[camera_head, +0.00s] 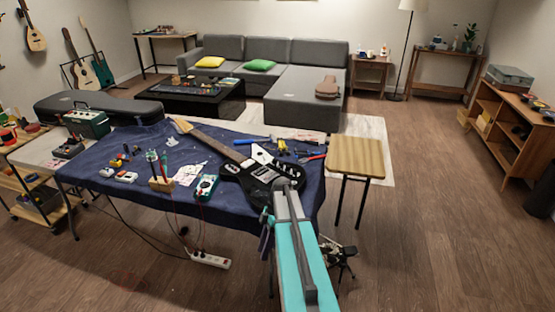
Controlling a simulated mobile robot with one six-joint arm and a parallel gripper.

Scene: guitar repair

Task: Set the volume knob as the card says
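A black electric guitar (232,167) with a white pickguard lies on the blue cloth of the workbench, its neck pointing to the far left. Its volume knob is too small to make out, and my arm covers part of the body's near end. A white printed sheet or card (187,175) lies left of the guitar body; its writing cannot be read. My teal and grey arm reaches in from the bottom to the guitar's near right end. What seems to be my wrist and gripper (266,217) is by the bench's front edge; its fingers cannot be made out.
A meter with leads (206,187) and a wooden block with tools (160,184) stand near the bench's (130,210) front. Pliers and other tools lie beyond the guitar. A wooden stool (356,158) stands right of the bench. The floor at right is free.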

